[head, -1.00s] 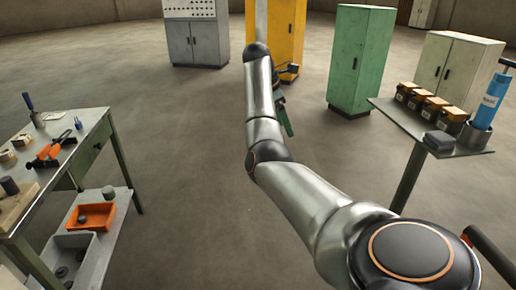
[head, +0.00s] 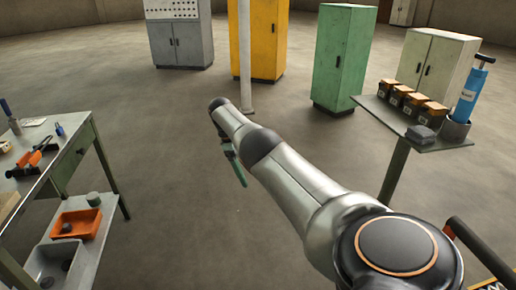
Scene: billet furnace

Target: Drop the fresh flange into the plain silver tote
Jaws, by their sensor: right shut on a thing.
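My right gripper (head: 226,148) is at the end of my right arm, out over open floor in the middle of the head view. It is shut on a slim green thing (head: 236,167) that hangs down and slants to the right. I see it narrow side on and cannot tell if it is the fresh flange. A plain grey tote (head: 62,249), which looks like the silver one, stands on the low shelf at lower left with dark round pieces in it. The gripper is well to its right, apart from it. My left gripper is not in view.
An orange tray (head: 93,218) and a dark cylinder (head: 93,199) share the low shelf (head: 100,239). The workbench (head: 72,147) with tools stands above it. A small table (head: 386,116) with boxes is at right. Cabinets and a pale post (head: 245,60) stand behind. The middle floor is clear.

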